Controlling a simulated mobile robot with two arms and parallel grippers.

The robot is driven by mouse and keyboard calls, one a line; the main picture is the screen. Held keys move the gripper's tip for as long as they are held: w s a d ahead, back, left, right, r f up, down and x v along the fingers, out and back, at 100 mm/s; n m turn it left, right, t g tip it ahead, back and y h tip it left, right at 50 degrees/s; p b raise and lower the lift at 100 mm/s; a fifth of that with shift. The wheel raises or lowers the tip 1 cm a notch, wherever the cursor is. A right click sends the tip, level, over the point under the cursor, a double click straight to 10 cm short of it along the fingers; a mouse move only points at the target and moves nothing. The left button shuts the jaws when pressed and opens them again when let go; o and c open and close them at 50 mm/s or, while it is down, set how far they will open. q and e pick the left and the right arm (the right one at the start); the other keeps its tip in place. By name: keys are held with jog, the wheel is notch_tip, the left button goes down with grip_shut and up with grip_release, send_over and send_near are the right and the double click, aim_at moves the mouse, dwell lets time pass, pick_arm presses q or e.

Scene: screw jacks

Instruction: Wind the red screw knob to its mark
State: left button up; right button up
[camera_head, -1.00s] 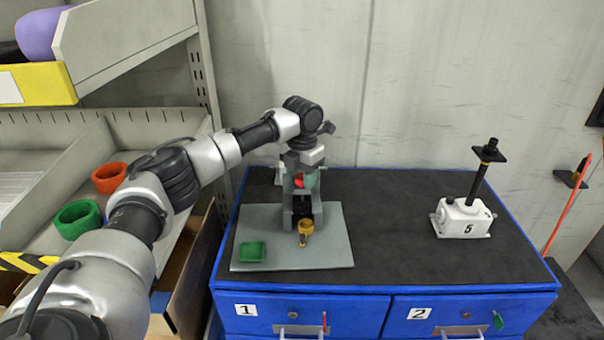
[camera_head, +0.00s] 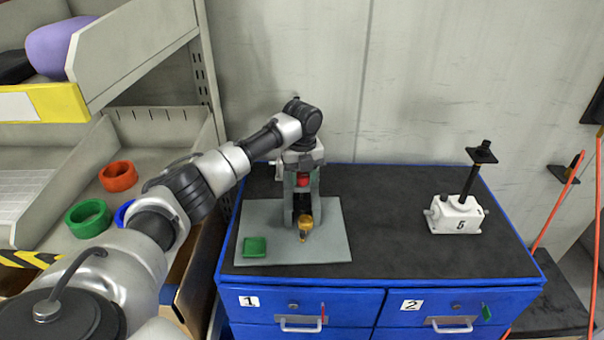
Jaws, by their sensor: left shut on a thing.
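The red screw knob (camera_head: 303,181) shows between the fingers of my left gripper (camera_head: 303,187), which points down over a grey plate (camera_head: 330,240) on the blue cabinet. The gripper is shut on the knob. A dark and teal jack body stands around and behind it, largely hidden by the gripper. A yellow part (camera_head: 306,222) sits at the front of the jack, low over the plate. I cannot make out the mark. My right gripper is not in view.
A green square tray (camera_head: 254,247) lies on the plate's front left corner. A white jack marked 5 (camera_head: 456,214) stands at the right of the dark cabinet top (camera_head: 400,245). Left are shelves with red (camera_head: 118,176) and green (camera_head: 88,218) rings. The cabinet top's middle is clear.

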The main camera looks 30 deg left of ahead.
pick_arm(q)
jog(key=n, duration=0.3)
jog(key=shift+f+n, duration=0.2)
jog(key=shift+n, duration=0.2)
jog(key=n, duration=0.4)
jog(key=shift+s+d+f+n, duration=0.1)
jog(key=shift+n, duration=0.2)
jog(key=n, duration=1)
jog(key=shift+n, duration=0.4)
jog(key=n, duration=0.4)
jog(key=shift+n, duration=0.3)
jog(key=n, duration=0.4)
jog(key=shift+n, duration=0.3)
jog(key=n, duration=1.2)
jog(key=shift+n, duration=0.3)
jog(key=n, duration=0.4)
jog(key=shift+n, duration=2.8)
